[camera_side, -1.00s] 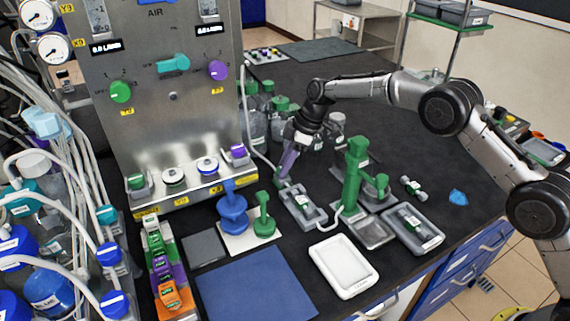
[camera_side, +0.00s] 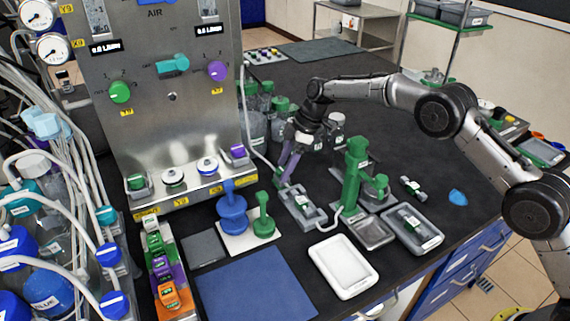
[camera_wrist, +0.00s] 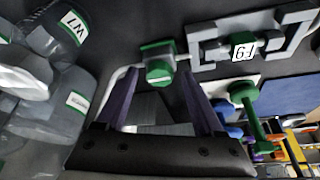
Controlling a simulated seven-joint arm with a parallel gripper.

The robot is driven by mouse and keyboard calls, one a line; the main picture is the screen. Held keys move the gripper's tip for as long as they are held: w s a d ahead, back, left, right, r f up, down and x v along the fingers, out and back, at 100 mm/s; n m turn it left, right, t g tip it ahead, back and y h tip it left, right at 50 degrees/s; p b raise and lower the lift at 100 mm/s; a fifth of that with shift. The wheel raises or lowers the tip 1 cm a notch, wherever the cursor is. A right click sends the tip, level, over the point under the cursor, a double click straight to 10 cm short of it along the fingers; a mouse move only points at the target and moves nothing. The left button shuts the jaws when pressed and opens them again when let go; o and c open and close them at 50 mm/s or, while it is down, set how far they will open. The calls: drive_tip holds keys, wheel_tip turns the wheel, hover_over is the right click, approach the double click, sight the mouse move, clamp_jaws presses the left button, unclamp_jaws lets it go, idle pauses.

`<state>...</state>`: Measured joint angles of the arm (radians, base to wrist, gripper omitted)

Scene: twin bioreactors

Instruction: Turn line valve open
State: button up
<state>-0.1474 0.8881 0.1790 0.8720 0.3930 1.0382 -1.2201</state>
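The line valve (camera_side: 301,204) sits in a grey bracket on the black bench, with white tubing at both ends. In the wrist view, its bracket (camera_wrist: 277,69) holds a green part labelled "G" (camera_wrist: 243,46), and a green knob (camera_wrist: 158,67) stands out at the bracket's left end. My gripper (camera_side: 283,181) points down at the knob end of the valve. In the wrist view, my gripper (camera_wrist: 162,74) is open, its purple fingers on either side of the green knob with gaps visible. I cannot tell how deep the knob lies between the fingertips.
A tall green stand (camera_side: 354,175) is right of the valve. A white tray (camera_side: 343,266) and a grey tray (camera_side: 413,230) lie in front. Green-capped bottles (camera_side: 282,108) stand behind my gripper. A blue holder (camera_side: 232,210) is to the left.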

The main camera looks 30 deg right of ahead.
drive_tip(key=shift+r, duration=0.15)
drive_tip(key=v, duration=1.3)
drive_tip(key=shift+r, duration=0.3)
drive_tip(key=shift+d, duration=0.15)
